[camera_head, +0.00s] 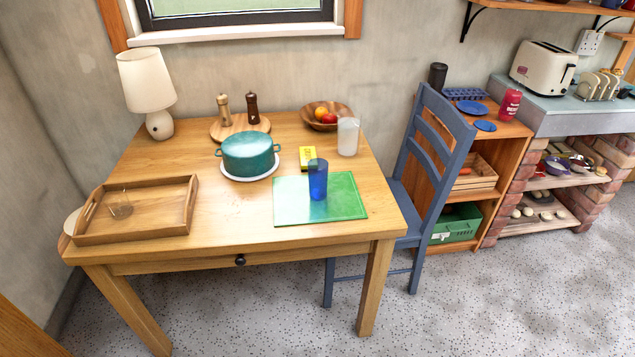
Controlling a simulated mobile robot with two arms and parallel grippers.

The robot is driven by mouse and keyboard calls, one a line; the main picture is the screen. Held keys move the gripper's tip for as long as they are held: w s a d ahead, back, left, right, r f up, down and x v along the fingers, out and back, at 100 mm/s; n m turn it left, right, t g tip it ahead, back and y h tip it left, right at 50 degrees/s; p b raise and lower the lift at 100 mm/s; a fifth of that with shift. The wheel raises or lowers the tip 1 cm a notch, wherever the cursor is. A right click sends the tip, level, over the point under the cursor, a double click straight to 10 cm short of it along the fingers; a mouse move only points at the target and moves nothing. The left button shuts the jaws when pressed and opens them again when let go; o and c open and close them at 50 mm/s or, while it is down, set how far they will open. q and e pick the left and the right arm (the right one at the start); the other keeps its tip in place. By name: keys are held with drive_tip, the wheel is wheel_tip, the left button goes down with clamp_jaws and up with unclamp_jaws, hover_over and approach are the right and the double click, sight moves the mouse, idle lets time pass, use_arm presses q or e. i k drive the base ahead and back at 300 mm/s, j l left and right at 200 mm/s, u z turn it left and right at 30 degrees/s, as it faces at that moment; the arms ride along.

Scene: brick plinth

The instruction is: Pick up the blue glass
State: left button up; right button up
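The blue glass (318,181) stands upright on a green glass mat (346,208) near the front right of the wooden table (220,225). It is a tall, see-through tumbler. Nothing touches it from the sides. Neither of my grippers shows in the head view.
A teal pot (248,155) on a white plate is left of the glass. A yellow box (307,157) and a frosted glass (348,137) stand behind it. A wooden tray (187,208) lies at the table's left. A blue chair (440,150) stands against the right side.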

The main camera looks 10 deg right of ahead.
sight(318, 168)
drive_tip(key=i, duration=0.55)
drive_tip(key=i+j+z, duration=0.15)
drive_tip(key=i, duration=0.4)
